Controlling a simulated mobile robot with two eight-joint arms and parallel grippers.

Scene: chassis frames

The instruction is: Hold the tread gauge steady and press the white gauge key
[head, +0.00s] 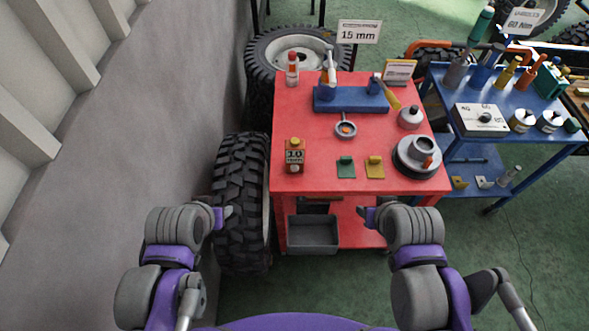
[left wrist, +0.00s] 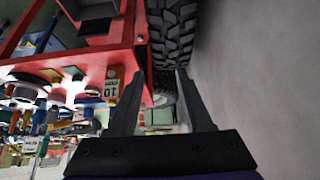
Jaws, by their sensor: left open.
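The tread gauge (head: 294,156) looks like a small upright brown block with a white panel marked 10 and a yellowish top. It stands near the front left corner of the red table (head: 321,180). A small pale spot low on its front may be the white gauge key (head: 295,169). In the left wrist view the gauge (left wrist: 111,91) appears upside down, left of the fingers. My left gripper (head: 222,215) is open and empty (left wrist: 159,74), left of and below the table edge. My right gripper (head: 367,213) is in front of the table; its finger gap is unclear.
A large tyre (head: 238,200) stands against the table's left side, close to my left gripper. Green (head: 346,167) and yellow (head: 375,167) pieces lie right of the gauge. A grey bin (head: 313,235) sits on the lower shelf. A blue cart (head: 520,138) stands at the right.

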